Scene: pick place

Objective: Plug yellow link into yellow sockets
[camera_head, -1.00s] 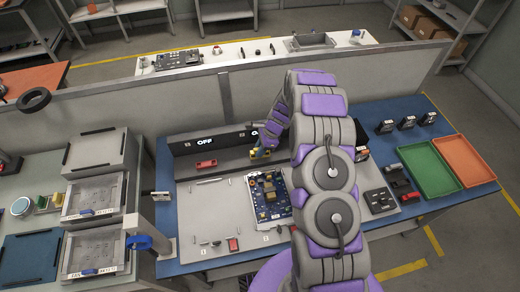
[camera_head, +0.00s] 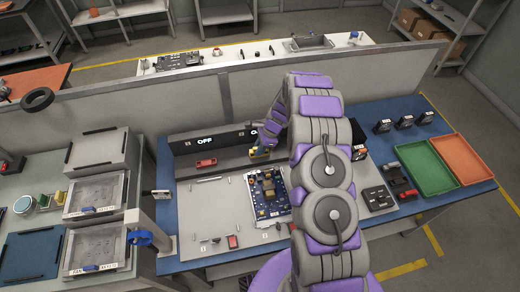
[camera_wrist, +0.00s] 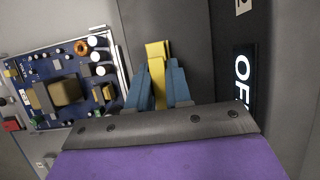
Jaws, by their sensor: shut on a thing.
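My gripper (camera_wrist: 160,88) is shut on the yellow link (camera_wrist: 157,62), which sticks out between its blue fingers in the wrist view. In the head view my gripper (camera_head: 261,152) is at the back of the workbench, close to the dark panel with the OFF display. The yellow link shows there only as a small yellow patch (camera_head: 254,151). The yellow sockets cannot be made out in either view. Part of the panel is hidden behind my arm.
A blue circuit board (camera_head: 269,196) lies on the grey work plate (camera_head: 217,212), left of my arm. The OFF display (camera_wrist: 243,83) is right of my gripper in the wrist view. A red link-like part (camera_head: 206,163) sits left. Green (camera_head: 428,167) and orange (camera_head: 462,159) trays stand at right.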

